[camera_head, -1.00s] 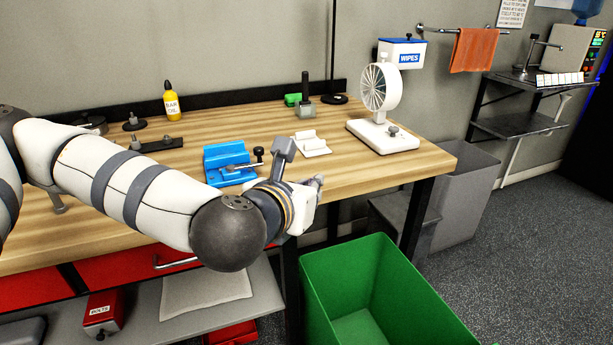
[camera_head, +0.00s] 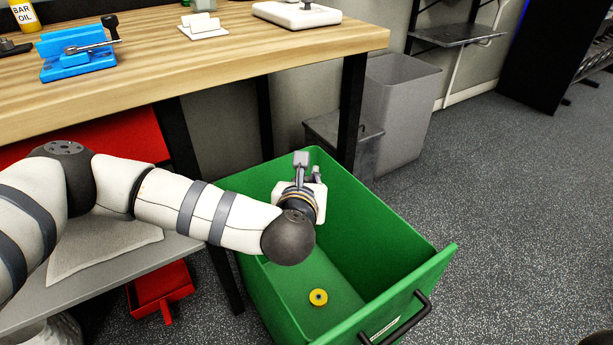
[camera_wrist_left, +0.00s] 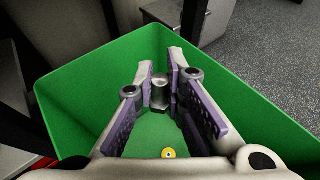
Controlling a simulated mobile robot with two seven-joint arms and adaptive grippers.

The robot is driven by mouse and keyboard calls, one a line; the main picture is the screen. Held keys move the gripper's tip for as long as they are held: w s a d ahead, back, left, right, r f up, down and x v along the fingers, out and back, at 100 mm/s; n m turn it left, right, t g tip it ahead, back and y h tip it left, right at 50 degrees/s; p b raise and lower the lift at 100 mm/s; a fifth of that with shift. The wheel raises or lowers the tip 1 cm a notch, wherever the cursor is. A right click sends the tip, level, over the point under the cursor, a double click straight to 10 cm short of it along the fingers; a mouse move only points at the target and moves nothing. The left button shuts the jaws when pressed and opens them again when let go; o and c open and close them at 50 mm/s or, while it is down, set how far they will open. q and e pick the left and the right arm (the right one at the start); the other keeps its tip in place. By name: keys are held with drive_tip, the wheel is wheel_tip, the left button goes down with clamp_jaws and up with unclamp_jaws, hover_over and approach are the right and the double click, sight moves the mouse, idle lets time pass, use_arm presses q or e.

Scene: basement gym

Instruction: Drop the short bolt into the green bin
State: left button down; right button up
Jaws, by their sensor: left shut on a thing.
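The green bin (camera_head: 385,210) stands on the floor to the right of the workbench, open at the top. My left gripper (camera_head: 308,165) is over the bin's inside, near its far end. In the left wrist view my left gripper (camera_wrist_left: 159,80) is shut on the short bolt (camera_wrist_left: 158,93), a small grey metal piece between the fingertips. The bin's green walls (camera_wrist_left: 85,85) surround it in that view. The bolt cannot be made out in the head view. My right gripper is not in view.
A yellow round piece (camera_head: 318,297) lies on the bin floor. The wooden workbench (camera_head: 200,75) is behind and left, with a blue vise (camera_head: 75,58) on it. A grey bin (camera_head: 397,110) stands behind. Open speckled floor lies to the right.

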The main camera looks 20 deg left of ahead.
use_arm(q)
wheel_tip(320, 180, down, 4)
drive_tip(key=b, duration=0.3)
drive_tip(key=shift+f, duration=0.15)
drive_tip(key=c, duration=1.6)
unclamp_jaws()
drive_tip(key=shift+s, duration=0.1)
drive_tip(key=v, duration=1.2)
